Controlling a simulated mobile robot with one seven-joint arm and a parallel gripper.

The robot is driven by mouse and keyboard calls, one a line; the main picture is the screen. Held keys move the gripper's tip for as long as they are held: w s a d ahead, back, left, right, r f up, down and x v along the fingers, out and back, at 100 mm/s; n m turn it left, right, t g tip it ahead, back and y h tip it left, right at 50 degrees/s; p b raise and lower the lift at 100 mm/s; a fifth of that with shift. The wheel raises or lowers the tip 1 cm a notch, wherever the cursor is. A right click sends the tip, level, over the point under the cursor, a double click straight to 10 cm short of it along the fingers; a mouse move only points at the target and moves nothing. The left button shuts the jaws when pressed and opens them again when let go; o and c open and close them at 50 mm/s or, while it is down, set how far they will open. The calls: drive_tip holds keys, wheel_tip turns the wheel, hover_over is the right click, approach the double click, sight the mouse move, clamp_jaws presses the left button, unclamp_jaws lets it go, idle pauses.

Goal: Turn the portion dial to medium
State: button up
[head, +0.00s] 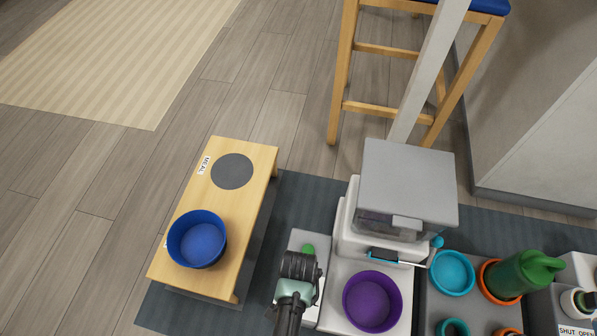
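A white food dispenser with a grey lid (408,180) stands right of centre on the dark mat. A teal-edged dark slot and a lever with a round teal knob (437,242) are on its front. A purple bowl (372,300) sits on its white base. Left of it lies a light grey panel (303,239) with a green round part (308,249) partly showing. My gripper (300,266) is over this panel, seen from above, and covers much of it. Its fingertips are hidden. I cannot make out the portion dial or its setting; part of the panel is hidden.
A wooden stand (252,180) with a blue bowl (196,239) and a grey disc marked MEAL is at left. Teal and orange bowls (453,272) and a green watering can (524,275) crowd the right. A wooden stool (344,80) stands behind.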

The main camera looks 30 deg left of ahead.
drive_tip(key=shift+f, duration=0.55)
drive_tip(key=shift+r, duration=0.1)
clamp_jaws()
